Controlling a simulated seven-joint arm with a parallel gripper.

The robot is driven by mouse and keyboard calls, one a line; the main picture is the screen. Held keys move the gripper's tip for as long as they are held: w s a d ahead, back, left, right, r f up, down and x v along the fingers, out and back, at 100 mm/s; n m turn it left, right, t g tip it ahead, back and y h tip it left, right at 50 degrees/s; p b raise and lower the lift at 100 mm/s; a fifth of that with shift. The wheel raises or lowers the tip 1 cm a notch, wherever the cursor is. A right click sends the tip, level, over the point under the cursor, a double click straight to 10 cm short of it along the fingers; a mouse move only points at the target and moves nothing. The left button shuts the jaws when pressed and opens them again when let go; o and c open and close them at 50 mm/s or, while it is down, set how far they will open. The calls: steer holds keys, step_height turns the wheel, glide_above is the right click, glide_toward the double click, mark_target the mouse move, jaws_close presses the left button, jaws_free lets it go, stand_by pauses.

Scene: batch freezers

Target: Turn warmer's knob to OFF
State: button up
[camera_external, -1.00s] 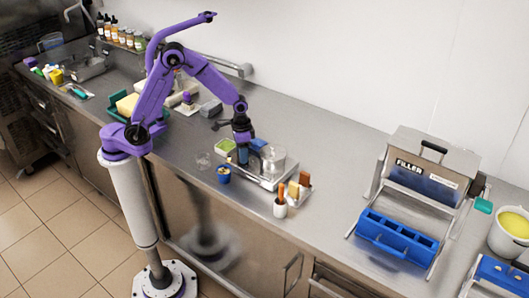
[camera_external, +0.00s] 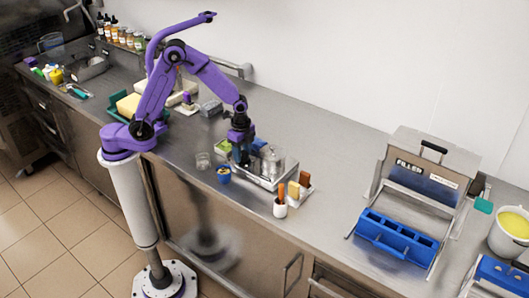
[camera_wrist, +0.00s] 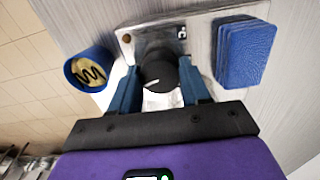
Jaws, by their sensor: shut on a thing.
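The warmer (camera_external: 262,178) is a low metal unit on the counter with a lidded metal pot on it. Its front panel (camera_wrist: 197,45) shows in the wrist view. The black knob (camera_wrist: 159,72) with a white pointer line stands out from that panel. My gripper (camera_wrist: 160,88) has its two blue fingers on either side of the knob, shut on it. The pointer line lies nearly level across the knob's face. An OFF mark cannot be made out. In the external view my gripper (camera_external: 241,158) points down at the warmer's left end and hides the knob.
A blue cup (camera_external: 223,175) stands close in front of the gripper, and a clear glass (camera_external: 203,160) is left of it. Blue pads (camera_wrist: 245,52) lie right of the knob in the wrist view. A white utensil cup (camera_external: 280,208) stands nearer the counter's front edge.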

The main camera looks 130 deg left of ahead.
mark_target(242, 153)
steer(key=shift+m, duration=1.5)
steer(key=o, duration=1.1)
steer(key=shift+c, duration=0.2)
step_height(242, 153, up, 18)
steer(key=shift+f, duration=0.25)
steer(key=s+d+f+n, duration=0.4)
steer(key=s+d+n, duration=0.4)
steer(key=s+d, duration=0.2)
steer(key=s+d+f+n, duration=0.4)
steer(key=s+d+n, duration=0.3)
steer(key=s+d, duration=0.3)
steer(key=d, duration=0.2)
steer(key=shift+s+d+n, duration=0.25)
steer(key=shift+d+n, duration=0.1)
steer(key=shift+n, duration=0.05)
